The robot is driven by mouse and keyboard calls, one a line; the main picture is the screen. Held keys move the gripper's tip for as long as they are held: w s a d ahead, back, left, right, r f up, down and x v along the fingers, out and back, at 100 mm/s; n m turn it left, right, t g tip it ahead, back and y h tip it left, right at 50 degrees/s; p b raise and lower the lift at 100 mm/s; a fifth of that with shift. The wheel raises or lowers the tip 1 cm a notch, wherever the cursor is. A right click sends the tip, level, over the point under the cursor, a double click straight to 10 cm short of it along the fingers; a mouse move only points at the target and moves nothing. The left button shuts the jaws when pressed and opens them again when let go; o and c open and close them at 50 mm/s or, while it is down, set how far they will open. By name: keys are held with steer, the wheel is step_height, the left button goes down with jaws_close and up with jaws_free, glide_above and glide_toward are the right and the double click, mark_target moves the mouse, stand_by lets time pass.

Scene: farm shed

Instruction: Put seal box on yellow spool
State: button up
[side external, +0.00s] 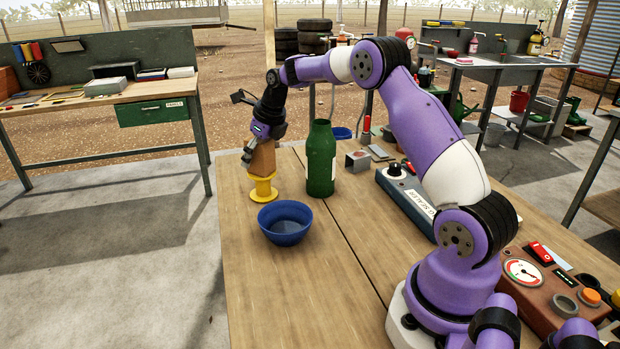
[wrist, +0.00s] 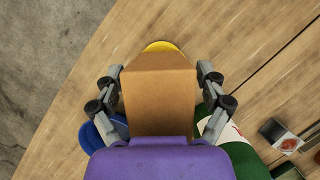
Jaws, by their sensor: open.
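The brown box (side external: 263,160), which looks like the seal box, rests on top of the yellow spool (side external: 263,188) near the table's far left part. In the wrist view the box (wrist: 160,95) fills the middle, with the spool's yellow rim (wrist: 163,46) showing beyond it. My gripper (side external: 254,155) is around the box from above. It is open, with one finger on each side of the box and narrow gaps beside it in the wrist view. The exact contact between box and spool is partly hidden by the box in the wrist view.
A green bottle (side external: 321,160) stands close right of the spool. A blue bowl (side external: 285,222) stands just in front of it. A small metal box with a reddish label (side external: 357,160) and a blue-grey sealer (side external: 408,198) are farther right. The table's front left is clear.

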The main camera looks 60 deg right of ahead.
steer(key=shift+n, duration=0.4)
steer(key=v, duration=0.8)
steer(key=shift+a+r, duration=0.15)
steer(key=shift+a, duration=0.2)
steer(key=s+a+r+n, duration=0.5)
steer(key=s+a+n, duration=0.2)
steer(key=a+n, duration=0.45)
steer(key=s+a+f+n, duration=0.2)
steer(key=s+n, duration=0.5)
steer(key=n, duration=0.5)
steer(key=s+a+f+n+t, duration=0.1)
steer(key=s+a+f+n, duration=0.1)
steer(key=s+n, duration=0.5)
steer(key=a+n, duration=0.1)
steer(key=n, duration=0.3)
steer(key=shift+s+a+n, duration=0.35)
steer(key=shift+a, duration=0.05)
